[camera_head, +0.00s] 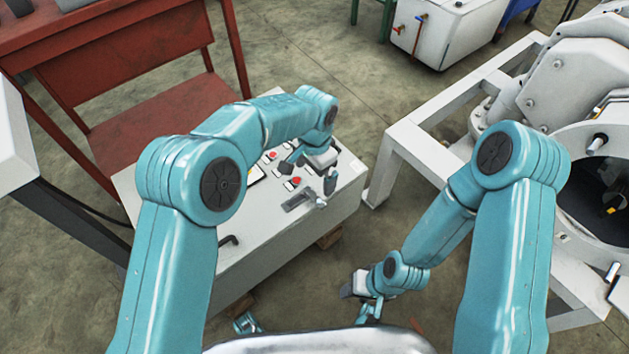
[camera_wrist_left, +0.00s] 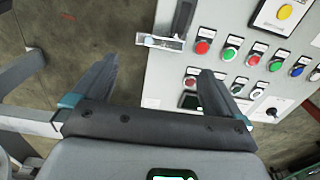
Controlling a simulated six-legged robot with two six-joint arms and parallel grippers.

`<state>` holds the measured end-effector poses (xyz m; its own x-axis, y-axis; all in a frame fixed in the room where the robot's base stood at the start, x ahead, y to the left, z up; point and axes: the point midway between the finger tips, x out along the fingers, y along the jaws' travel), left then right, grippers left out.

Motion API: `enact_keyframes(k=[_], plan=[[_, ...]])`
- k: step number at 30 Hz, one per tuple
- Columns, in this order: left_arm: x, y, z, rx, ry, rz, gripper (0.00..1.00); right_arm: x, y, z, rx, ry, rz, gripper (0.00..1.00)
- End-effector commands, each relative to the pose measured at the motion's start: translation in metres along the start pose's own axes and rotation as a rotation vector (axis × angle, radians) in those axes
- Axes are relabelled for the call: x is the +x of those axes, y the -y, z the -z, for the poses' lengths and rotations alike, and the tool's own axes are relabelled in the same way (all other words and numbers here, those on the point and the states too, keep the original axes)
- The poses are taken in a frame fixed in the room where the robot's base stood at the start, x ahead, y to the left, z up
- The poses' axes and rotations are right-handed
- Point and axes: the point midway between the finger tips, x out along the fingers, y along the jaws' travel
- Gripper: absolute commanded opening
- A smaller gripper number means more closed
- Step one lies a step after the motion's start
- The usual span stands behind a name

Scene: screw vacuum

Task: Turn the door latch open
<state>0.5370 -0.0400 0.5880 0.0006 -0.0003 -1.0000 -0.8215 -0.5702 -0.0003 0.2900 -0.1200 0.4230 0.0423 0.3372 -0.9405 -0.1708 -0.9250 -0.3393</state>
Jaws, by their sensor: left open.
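The door latch (camera_head: 298,201) is a grey metal piece with a dark handle at the right front of the white control cabinet (camera_head: 262,235). In the left wrist view the latch (camera_wrist_left: 162,42) sits at the panel's edge, with its dark handle (camera_wrist_left: 183,18) pointing to the top of the picture. My left gripper (camera_head: 308,177) is open above the panel, close to the latch. In the left wrist view its fingers (camera_wrist_left: 158,70) are spread, with the latch beyond the gap and nothing between them. My right gripper (camera_head: 366,304) hangs low, clear of the cabinet; its fingers are too small to judge.
A white frame with a machine (camera_head: 440,165) stands at the right. A red bench (camera_head: 150,115) is behind the cabinet.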

Motion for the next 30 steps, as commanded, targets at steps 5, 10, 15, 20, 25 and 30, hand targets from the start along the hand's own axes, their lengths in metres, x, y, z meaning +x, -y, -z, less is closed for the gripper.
enact_keyframes(k=[5,10,15,20,25,30], plan=[[-0.047,0.000,0.001,0.000,-0.001,0.001,1.00,-0.015,0.005,0.000,0.000,0.000,0.000,0.43],[-0.070,0.000,0.001,-0.001,-0.001,0.001,1.00,-0.020,0.007,0.000,0.000,0.000,0.000,0.43],[-0.077,0.000,0.000,-0.001,0.001,-0.001,1.00,-0.021,0.007,0.000,0.000,0.000,0.000,0.43],[-0.077,0.000,0.000,-0.001,0.001,-0.001,1.00,-0.020,0.007,0.000,0.000,0.000,0.000,0.43],[-0.077,0.000,0.000,-0.001,0.001,0.000,1.00,-0.020,0.007,0.000,0.000,0.000,0.000,0.43],[-0.076,0.000,-0.001,-0.002,0.002,-0.001,1.00,-0.021,0.007,0.000,0.000,0.000,0.000,0.43]])
